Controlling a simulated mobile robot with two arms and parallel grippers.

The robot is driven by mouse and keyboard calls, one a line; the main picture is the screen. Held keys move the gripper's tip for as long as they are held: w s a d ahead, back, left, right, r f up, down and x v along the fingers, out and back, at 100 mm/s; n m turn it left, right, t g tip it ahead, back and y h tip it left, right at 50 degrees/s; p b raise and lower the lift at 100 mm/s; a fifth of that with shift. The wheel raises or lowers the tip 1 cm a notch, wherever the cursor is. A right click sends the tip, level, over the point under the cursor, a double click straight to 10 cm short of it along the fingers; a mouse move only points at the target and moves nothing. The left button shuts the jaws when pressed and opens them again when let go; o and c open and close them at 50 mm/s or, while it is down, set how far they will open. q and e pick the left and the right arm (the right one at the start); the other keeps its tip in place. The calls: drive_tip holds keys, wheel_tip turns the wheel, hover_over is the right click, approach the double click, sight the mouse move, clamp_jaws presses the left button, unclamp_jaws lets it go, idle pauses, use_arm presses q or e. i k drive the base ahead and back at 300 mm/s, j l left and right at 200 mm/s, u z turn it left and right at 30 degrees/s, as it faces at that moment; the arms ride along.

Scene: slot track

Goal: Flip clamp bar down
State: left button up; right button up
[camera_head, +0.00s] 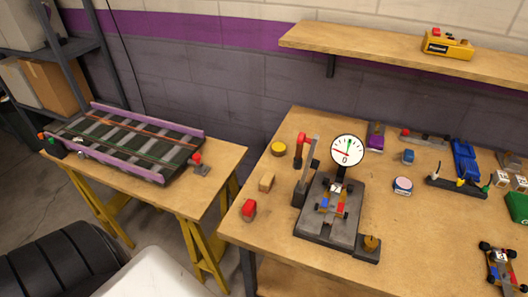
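A dark test stand (318,237) sits on the wooden table, with a small toy car (332,202) on its plate. A grey bar (309,170), which looks like the clamp bar, stands raised and slightly tilted at the plate's left side. A red-topped handle (300,149) stands close to it; I cannot tell whether they are joined. A round white dial (347,150) with a red and a green mark rises behind the car. Neither of my grippers is in view.
A yellow disc (278,148), a wooden block (266,182) and a red block (248,209) lie left of the stand. A blue block (408,156), a round tin (402,186) and another car (498,264) lie to the right. A track section (125,145) rests on the left table.

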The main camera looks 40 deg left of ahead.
sight(312, 163)
drive_tip(key=k+j, duration=0.1)
drive_tip(key=j, duration=0.3)
drive_tip(key=k+j, duration=0.1)
drive_tip(key=j, duration=0.3)
drive_tip(key=k+j, duration=0.1)
drive_tip(key=j, duration=0.3)
